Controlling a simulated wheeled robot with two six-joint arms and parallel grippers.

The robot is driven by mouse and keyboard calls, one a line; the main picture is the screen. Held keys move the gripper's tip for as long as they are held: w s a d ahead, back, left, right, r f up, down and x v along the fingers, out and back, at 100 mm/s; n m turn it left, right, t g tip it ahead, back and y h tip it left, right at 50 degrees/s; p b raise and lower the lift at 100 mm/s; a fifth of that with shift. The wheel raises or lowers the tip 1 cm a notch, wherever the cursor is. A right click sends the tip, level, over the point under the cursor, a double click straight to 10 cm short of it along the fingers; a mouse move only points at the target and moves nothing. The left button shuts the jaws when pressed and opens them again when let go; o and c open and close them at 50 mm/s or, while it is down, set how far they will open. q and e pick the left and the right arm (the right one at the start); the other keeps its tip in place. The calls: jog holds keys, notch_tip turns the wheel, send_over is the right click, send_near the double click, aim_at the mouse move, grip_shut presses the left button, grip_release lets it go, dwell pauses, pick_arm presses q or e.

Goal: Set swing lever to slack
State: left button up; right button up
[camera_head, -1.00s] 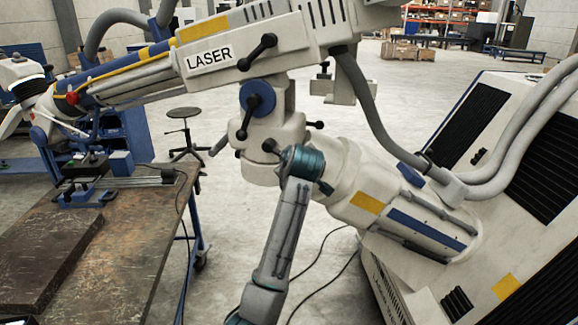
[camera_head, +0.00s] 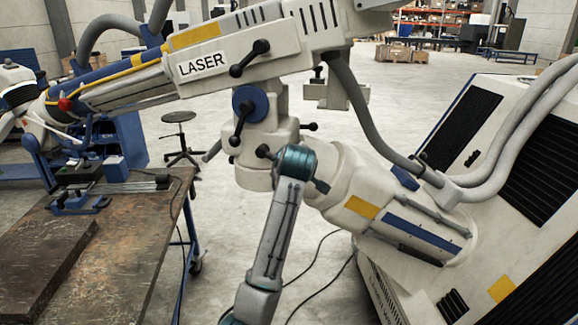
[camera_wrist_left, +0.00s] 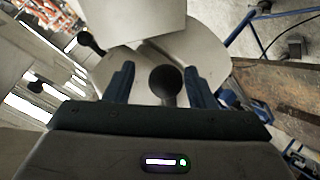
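The white laser machine's jointed arm (camera_head: 201,65) carries several black ball-ended levers. One black lever (camera_head: 249,58) is beside the LASER label. Which one is the swing lever is not marked. My left gripper (camera_wrist_left: 158,76) is open in the left wrist view, with a dark round knob (camera_wrist_left: 166,81) between its fingers and gaps on both sides. Its fingers are hidden in the head view. My right gripper is not in view.
A grey hose (camera_head: 375,125) hangs right of the joint. The machine's large white body (camera_head: 455,190) fills the right side. A worn workbench (camera_head: 125,250) stands at left, with a stool (camera_head: 179,117) behind it. Open floor lies between.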

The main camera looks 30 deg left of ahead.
pick_arm(q)
jog(key=shift+s+d, duration=0.1)
jog(key=shift+s, duration=0.2)
jog(key=b+v, duration=0.4)
jog(key=v, duration=0.6)
jog(key=shift+d, duration=0.15)
